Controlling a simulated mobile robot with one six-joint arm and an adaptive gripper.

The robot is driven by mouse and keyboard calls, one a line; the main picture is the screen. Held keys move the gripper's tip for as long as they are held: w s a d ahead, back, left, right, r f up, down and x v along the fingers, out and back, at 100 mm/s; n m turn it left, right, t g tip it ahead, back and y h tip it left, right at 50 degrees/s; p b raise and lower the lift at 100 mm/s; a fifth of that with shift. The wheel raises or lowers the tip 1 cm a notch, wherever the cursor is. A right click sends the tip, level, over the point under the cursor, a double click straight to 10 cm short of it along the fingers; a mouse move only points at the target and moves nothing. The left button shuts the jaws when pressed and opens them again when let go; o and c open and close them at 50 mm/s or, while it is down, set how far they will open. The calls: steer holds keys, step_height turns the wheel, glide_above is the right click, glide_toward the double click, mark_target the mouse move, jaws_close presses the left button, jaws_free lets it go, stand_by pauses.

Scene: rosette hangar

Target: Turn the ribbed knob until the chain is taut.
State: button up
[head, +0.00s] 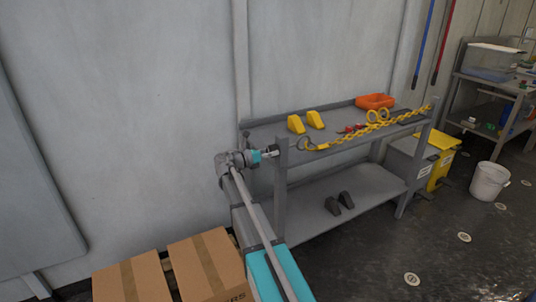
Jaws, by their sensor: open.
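A yellow chain (375,129) runs along the front edge of the grey bench's upper shelf, from near the left front post to the right post. It looks nearly straight; at this size I cannot tell whether it is slack. A dark ring (306,144) shows at its left end. My gripper (272,152) is small in view at the outer side of the left front post, with its jaws open. I cannot make out the ribbed knob; it may be hidden by my gripper or the post. I cannot tell whether my gripper touches anything.
The bench's upper shelf (270,134) holds yellow wedges (315,119), an orange bin (375,101) and yellow rings. Dark blocks (339,203) lie on the lower shelf. Cardboard boxes (208,264) stand in front at lower left.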

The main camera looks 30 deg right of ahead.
steer(key=n, duration=0.4)
steer(key=shift+n, duration=0.4)
steer(key=shift+n, duration=2)
